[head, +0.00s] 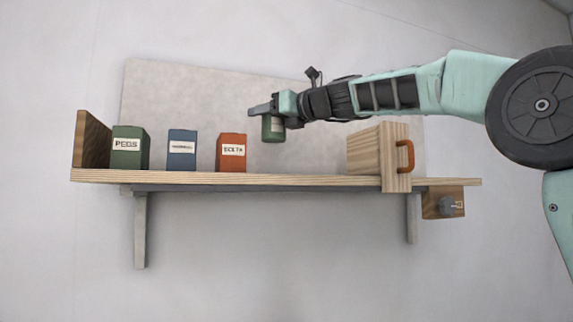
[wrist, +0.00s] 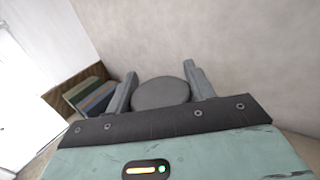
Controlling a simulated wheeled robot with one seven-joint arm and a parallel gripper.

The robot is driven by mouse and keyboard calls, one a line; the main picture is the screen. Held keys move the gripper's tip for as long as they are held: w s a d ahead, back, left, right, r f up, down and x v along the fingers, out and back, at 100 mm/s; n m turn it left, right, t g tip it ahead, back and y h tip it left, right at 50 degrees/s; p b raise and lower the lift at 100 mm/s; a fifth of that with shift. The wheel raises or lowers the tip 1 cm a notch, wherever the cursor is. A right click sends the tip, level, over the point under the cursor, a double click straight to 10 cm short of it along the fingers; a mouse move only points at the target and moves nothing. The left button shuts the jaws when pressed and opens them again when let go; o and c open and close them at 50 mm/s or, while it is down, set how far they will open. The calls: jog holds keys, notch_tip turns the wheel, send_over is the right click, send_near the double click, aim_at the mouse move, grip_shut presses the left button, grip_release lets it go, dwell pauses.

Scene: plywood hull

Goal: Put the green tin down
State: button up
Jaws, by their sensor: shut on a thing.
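My gripper (head: 266,110) is shut on the green tin (head: 273,129), a small dark green cylinder with a pale label. The tin looks upright, and its base shows above the top of the wooden shelf (head: 290,179), apart from it. It is to the right of the orange box and left of the wooden block. In the wrist view the tin's round grey top (wrist: 161,94) sits between the two grey fingers of my gripper (wrist: 160,76).
On the shelf's left stand a green PEGS box (head: 128,150), a blue box (head: 182,153) and an orange box (head: 231,155), beside an end board (head: 92,139). A wooden piece with an orange handle (head: 395,158) stands at the right. The shelf between is clear.

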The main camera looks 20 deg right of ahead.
notch_tip(320, 180, down, 8)
jog(key=shift+b, duration=1.05)
jog(key=shift+f, duration=0.1)
jog(key=o, duration=1.1)
jog(key=shift+s+d, duration=0.2)
jog(key=b+v, duration=0.5)
jog(key=v, duration=0.6)
jog(key=shift+s+d, duration=0.1)
jog(key=shift+s, duration=0.1)
